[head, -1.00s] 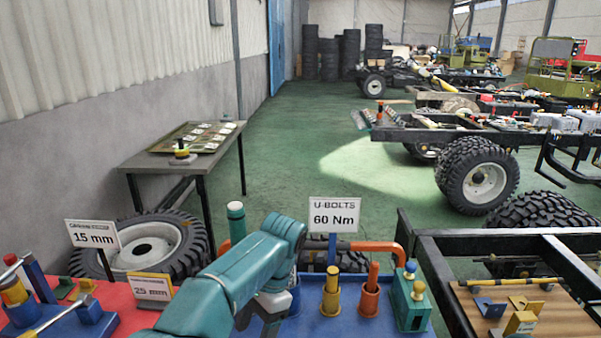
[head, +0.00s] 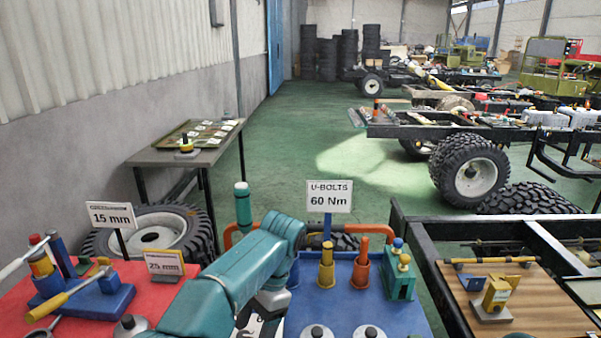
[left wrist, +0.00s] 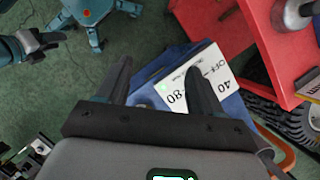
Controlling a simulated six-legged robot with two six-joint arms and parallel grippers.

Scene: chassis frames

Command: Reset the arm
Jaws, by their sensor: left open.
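My left arm (head: 235,280), teal, comes in from the bottom left in the head view and bends down at its elbow (head: 282,228). Its fingers are mostly hidden there below the bend. In the left wrist view my left gripper (left wrist: 160,85) is open, with its two dark fingers apart and nothing between them. Behind the fingers is a blue tray surface with a white card (left wrist: 200,82) printed with numbers. A teal link with dark jaw-like tips (left wrist: 42,42) at the upper left seems to be my right gripper. Its opening is unclear.
A red bench (head: 130,278) is on the left and a blue bench (head: 350,300) in front, with a "60 Nm" sign (head: 329,196) and upright tools. A black chassis frame (head: 430,265) stands at the right. Green floor lies open beyond.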

